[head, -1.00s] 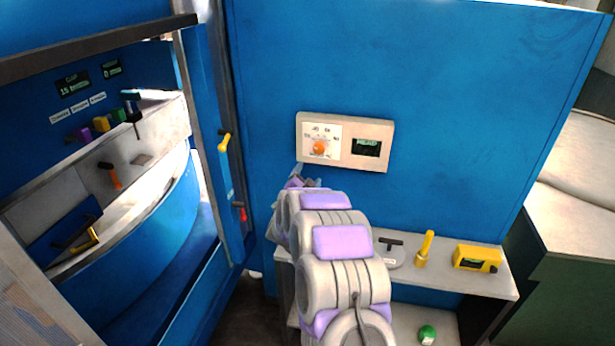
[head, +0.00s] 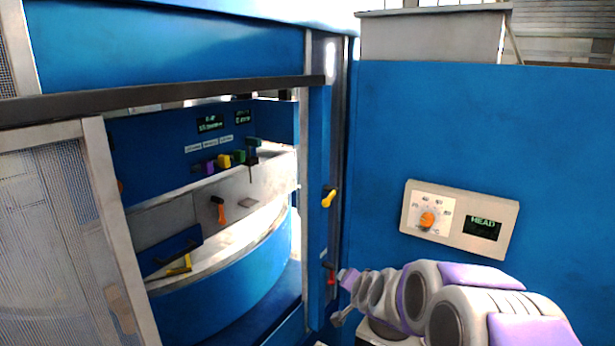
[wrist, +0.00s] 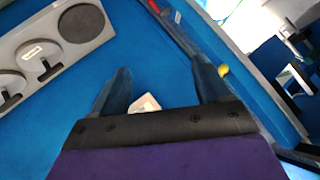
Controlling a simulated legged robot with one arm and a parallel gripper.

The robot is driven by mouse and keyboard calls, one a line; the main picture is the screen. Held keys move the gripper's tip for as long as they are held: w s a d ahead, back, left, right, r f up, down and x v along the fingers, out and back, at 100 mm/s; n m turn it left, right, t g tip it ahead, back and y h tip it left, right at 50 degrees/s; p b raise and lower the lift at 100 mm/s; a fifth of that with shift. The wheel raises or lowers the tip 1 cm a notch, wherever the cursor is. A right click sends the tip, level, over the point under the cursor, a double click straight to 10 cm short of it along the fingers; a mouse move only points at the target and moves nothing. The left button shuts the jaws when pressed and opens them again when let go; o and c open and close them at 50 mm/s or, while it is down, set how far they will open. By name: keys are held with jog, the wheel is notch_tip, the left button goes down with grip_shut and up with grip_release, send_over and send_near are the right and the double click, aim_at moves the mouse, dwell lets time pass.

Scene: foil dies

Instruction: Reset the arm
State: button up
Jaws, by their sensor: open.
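My gripper (wrist: 162,88) is open and empty in the wrist view, its two dark fingers spread over blue panelling. A small pale object (wrist: 145,104) shows between the finger bases; I cannot tell what it is. In the head view my arm reaches leftward from the lower right. Its purple and grey end appears close to a red handle (head: 331,274) on the blue post; I cannot tell whether they touch. My fingers are not clear in that view.
A yellow handle (head: 328,197) sits higher on the post. Left of it, an open bay holds coloured blocks (head: 224,160) and an orange-handled tool (head: 219,210). A dial panel (head: 459,221) with a HEAD display is at right.

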jog(key=s+a+f+n+g+y+b, duration=0.1)
jog(key=s+a+f+n+g+b, duration=0.15)
jog(key=s, duration=0.85)
jog(key=s+a+f+n+g+b, duration=0.1)
jog(key=s+f+n+g+b, duration=0.2)
jog(key=s, duration=0.8)
jog(key=s+d+f+g+b, duration=0.1)
jog(key=s+f+g, duration=0.1)
jog(key=s, duration=0.7)
jog(key=s+d+f+n+g+h+b, duration=0.1)
jog(key=s+d+f+g+b, duration=0.1)
jog(key=s, duration=0.7)
jog(key=s+d+f+g+b, duration=0.2)
jog(key=s+g, duration=0.1)
jog(key=s, duration=0.6)
jog(key=shift+h, duration=0.3)
jog(key=shift+w+f+n, duration=0.1)
jog(key=shift+n, duration=0.15)
